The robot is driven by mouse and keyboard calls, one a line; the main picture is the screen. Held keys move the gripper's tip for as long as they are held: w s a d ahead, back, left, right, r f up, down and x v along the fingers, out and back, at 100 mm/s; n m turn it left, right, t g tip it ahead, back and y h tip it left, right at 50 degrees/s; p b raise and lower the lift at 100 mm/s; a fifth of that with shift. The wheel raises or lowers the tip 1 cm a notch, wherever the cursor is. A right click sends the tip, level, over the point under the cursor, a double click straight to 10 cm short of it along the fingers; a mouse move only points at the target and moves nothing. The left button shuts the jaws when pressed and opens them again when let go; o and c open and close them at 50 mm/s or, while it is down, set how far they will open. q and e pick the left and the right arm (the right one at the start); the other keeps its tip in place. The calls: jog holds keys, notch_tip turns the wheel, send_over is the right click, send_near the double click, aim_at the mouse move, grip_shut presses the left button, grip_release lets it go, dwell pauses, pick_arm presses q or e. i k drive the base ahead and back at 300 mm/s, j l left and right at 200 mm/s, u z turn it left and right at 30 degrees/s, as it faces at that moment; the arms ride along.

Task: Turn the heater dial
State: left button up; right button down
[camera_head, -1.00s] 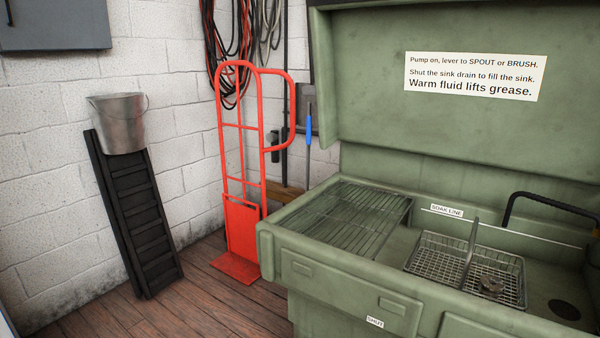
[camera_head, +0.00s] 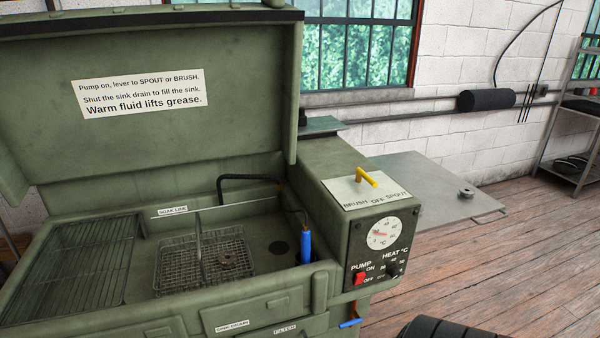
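The heater dial (camera_head: 393,271) is a small black knob under the "HEAT °C" label, on the front of the green parts washer's control box (camera_head: 335,205). It is small and dark, and I cannot tell which mark it points to. A red pump switch (camera_head: 359,279) sits to its left, by the ON and OFF labels. A round white temperature gauge (camera_head: 381,233) with a red needle is above it.
A yellow lever (camera_head: 367,178) tops the control box. A blue-handled brush (camera_head: 305,247) stands by the sink, which holds a wire basket (camera_head: 190,285). A grey plate (camera_head: 440,190) extends behind the box.

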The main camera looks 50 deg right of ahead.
aim_at(392, 270)
jog(key=z, duration=2.2)
